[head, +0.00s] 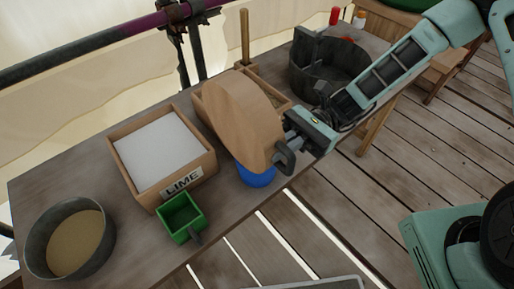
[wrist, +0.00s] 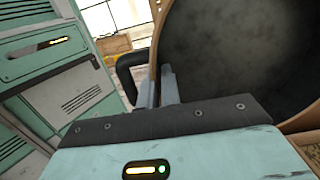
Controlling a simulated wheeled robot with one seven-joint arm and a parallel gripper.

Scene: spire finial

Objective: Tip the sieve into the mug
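The sieve (head: 240,120), a round wooden-walled vessel, is tipped steeply almost onto its edge above the table. My gripper (head: 287,150) is shut on its dark handle at the right side. In the wrist view the sieve's dark round inside (wrist: 240,55) fills the upper right, and the fingers (wrist: 159,88) are close together by the dark handle loop (wrist: 128,75). The blue mug (head: 257,177) stands on the table directly below the sieve's lower edge, which hides its upper part. Whether anything is falling into the mug cannot be seen.
A box of white powder labelled LIME (head: 160,150), a green scoop (head: 182,217) and a round pan of sand (head: 70,240) are to the left. A wooden box (head: 203,100) is partly hidden behind the sieve. A dark bucket (head: 325,70) stands behind my gripper.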

